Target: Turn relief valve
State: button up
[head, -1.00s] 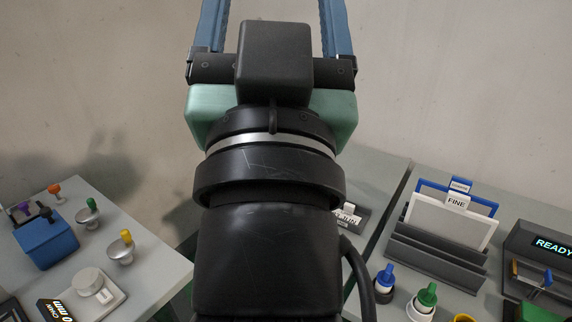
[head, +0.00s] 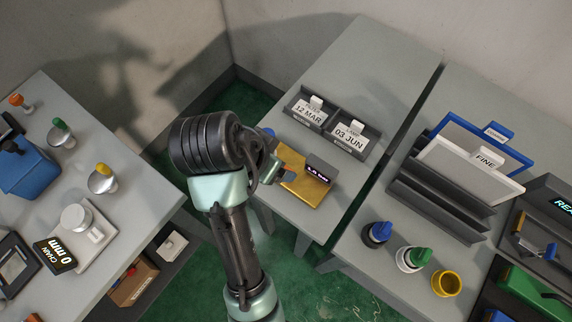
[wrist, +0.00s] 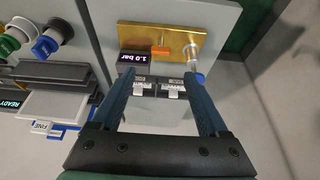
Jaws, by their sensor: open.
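A brass plate (head: 312,191) lies on the grey middle table, with a dark display (head: 318,173) on it. In the wrist view the plate (wrist: 185,38) carries an orange lever (wrist: 161,50), a clear fitting with a blue end (wrist: 196,68), and the display (wrist: 133,58), which reads "1.0 bar". I cannot tell for certain which of these parts is the relief valve. My gripper (wrist: 161,82) is open and empty, its blue fingers pointing toward the plate. Its right fingertip appears close to the blue end; contact cannot be told. In the head view my arm partly hides the plate.
A dark card holder (head: 332,127) with two date cards stands behind the plate. The right table has a file rack (head: 437,205) and several coloured-top pots. The left table holds a blue box (head: 28,172) and knobs. Green floor shows between the tables.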

aim_at(288, 168)
jog(key=p+x, duration=0.1)
jog(key=x, duration=0.9)
jog(key=shift+w+d+f, duration=0.1)
jog(key=shift+w+f, duration=0.1)
jog(key=shift+f, duration=0.05)
jog(key=shift+p, duration=0.3)
grip_shut()
